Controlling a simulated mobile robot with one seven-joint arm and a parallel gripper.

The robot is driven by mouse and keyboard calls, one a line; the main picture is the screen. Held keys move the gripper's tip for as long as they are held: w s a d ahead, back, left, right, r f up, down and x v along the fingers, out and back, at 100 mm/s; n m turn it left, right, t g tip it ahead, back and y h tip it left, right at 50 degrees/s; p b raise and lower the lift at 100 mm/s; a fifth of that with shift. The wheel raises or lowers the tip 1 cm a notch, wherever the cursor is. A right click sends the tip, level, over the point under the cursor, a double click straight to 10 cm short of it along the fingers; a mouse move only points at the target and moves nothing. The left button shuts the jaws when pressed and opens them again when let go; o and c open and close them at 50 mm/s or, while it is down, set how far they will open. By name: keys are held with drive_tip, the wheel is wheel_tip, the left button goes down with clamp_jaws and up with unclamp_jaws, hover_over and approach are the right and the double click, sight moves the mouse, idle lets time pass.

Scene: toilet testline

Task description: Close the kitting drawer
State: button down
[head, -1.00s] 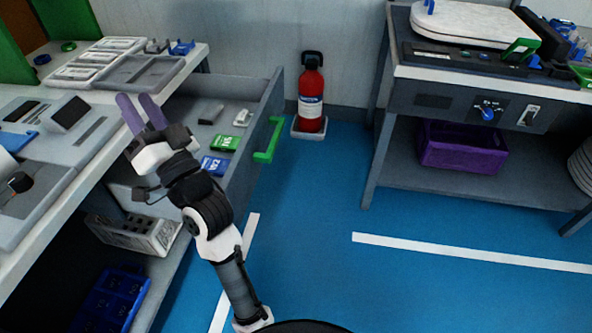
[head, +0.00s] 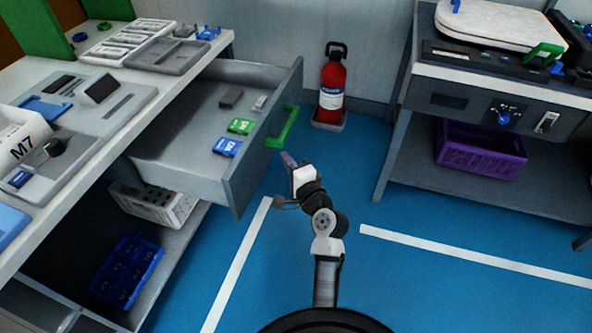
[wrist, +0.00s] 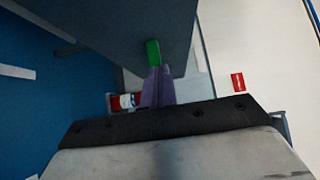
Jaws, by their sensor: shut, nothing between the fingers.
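The kitting drawer (head: 190,143) is a grey drawer pulled out from the workbench. Its front panel (head: 262,135) faces right and carries a green handle (head: 284,128). Green and blue cards and small blocks lie inside it. My gripper (head: 288,160) is outside the drawer, just in front of the panel and close below the handle. Its purple fingers are together with nothing between them. In the wrist view the fingers (wrist: 157,88) point toward the green handle (wrist: 153,54) and overlap its lower end; I cannot tell whether they touch.
A red fire extinguisher (head: 331,85) stands by the wall beyond the drawer. A second bench with a purple crate (head: 481,150) on its shelf is at the right. The blue floor between is clear. The workbench (head: 150,105) top holds trays and parts.

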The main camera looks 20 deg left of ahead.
sight(263, 143)
drive_tip(key=shift+w+a+p, duration=0.2)
drive_tip(key=shift+w+a, duration=0.1)
drive_tip(key=shift+a, duration=0.65)
drive_tip(key=shift+w+a+p, duration=0.15)
drive_tip(key=shift+w+a, duration=0.15)
drive_tip(key=shift+a, duration=0.6)
drive_tip(key=shift+w+a+p, duration=0.2)
drive_tip(key=shift+w+a, duration=0.1)
drive_tip(key=shift+a, duration=0.65)
drive_tip(key=shift+a, duration=0.1)
